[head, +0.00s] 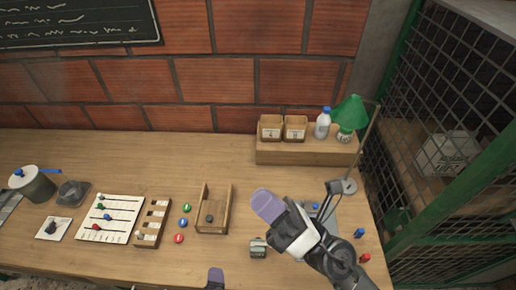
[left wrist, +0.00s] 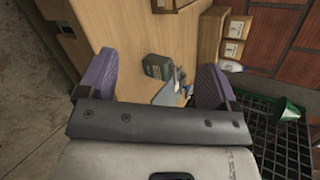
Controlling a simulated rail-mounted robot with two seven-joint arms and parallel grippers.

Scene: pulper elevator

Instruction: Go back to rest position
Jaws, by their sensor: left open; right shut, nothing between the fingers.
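A wooden tray (head: 228,211), coloured buttons (head: 183,222) and a slider panel (head: 108,219) lie to the left. A shelf (head: 308,152) with bins and a lamp (head: 350,114) stand behind. A mesh cage (head: 447,150) borders the right.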

